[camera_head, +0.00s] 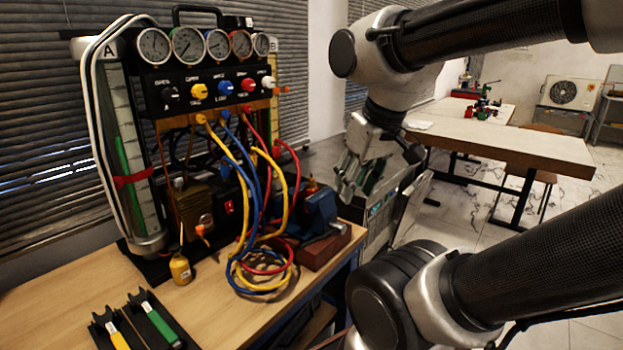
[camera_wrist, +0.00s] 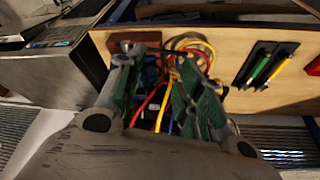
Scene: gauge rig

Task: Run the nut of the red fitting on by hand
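My gripper (camera_head: 358,180) hangs right of the gauge rig, beyond the blue vise (camera_head: 321,207). In the wrist view my gripper (camera_wrist: 168,72) has its two green-padded fingers spread wide, with nothing held between them. Red hoses (camera_head: 292,165) run among yellow and blue ones below the manifold (camera_head: 215,88); a red hose (camera_wrist: 151,103) also shows between my fingers. A small brass-coloured piece (camera_head: 312,186) stands at the vise, apart from my gripper. I cannot make out the red fitting's nut or its thread.
The vise sits on a red-brown block (camera_head: 325,247) near the bench's right edge. Coiled hoses (camera_head: 262,275) lie beside it. Black trays with yellow and green tools (camera_head: 155,318) are at the front left. A grey cabinet (camera_wrist: 50,75) stands beside the wooden bench (camera_wrist: 225,45).

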